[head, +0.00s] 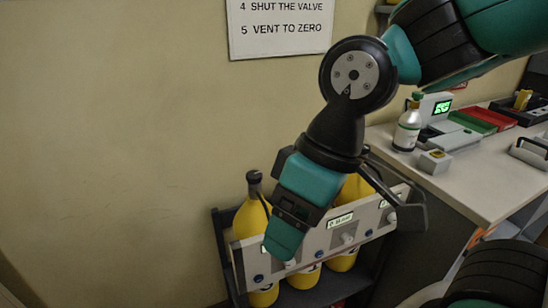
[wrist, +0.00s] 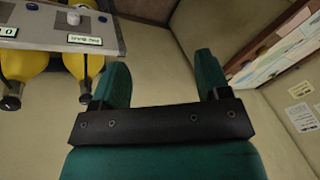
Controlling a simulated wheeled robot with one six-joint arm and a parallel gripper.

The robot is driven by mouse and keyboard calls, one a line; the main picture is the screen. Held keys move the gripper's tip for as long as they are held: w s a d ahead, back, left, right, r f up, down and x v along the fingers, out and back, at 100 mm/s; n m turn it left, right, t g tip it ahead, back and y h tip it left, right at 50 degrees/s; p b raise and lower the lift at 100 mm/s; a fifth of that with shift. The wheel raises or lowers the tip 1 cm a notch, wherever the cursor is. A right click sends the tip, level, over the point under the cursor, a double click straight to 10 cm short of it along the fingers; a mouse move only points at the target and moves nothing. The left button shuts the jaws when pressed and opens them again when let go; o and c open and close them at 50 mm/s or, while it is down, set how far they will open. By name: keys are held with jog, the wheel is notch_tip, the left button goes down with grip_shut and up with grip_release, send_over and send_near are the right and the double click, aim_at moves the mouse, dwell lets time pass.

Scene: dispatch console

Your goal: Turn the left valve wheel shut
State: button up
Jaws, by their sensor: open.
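A pale panel (head: 370,215) with small displays, white knobs and blue buttons runs across the front of a rack of yellow bottles in the head view. A white knob (head: 347,239) shows near its middle. I cannot make out the left valve wheel for certain; my gripper (head: 284,232) covers part of the panel's left half. In the wrist view my gripper (wrist: 162,75) is open with nothing between its fingers. The panel (wrist: 40,35) shows there at the top left, to the left of the fingers, with one white knob (wrist: 73,18).
A yellow bottle (head: 251,218) stands at the rack's left end. A dark rack (head: 222,240) holds the bottles. At right is a counter (head: 470,188) with a small bottle (head: 408,128), red tray (head: 492,118) and grey box (head: 434,162). The wall at left is bare.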

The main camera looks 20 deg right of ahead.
jog(key=w+d+r+m+h+p, duration=0.1)
jog(key=w+r+p, duration=0.25)
jog(key=w, duration=0.35)
jog(key=w+d+r+h+p, duration=0.15)
jog(key=w+p, duration=0.25)
jog(key=w, duration=0.4)
jog(key=m+h+p, duration=0.1)
jog(key=m+p, duration=0.1)
jog(key=p, duration=0.4)
send_over(254, 174)
jog(key=shift+h, duration=0.25)
notch_tip(254, 174, down, 18)
jog(key=p, duration=0.5)
jog(key=shift+f, duration=0.25)
jog(key=shift+c, duration=0.4)
jog(key=c, duration=0.8)
jog(key=shift+c, duration=0.2)
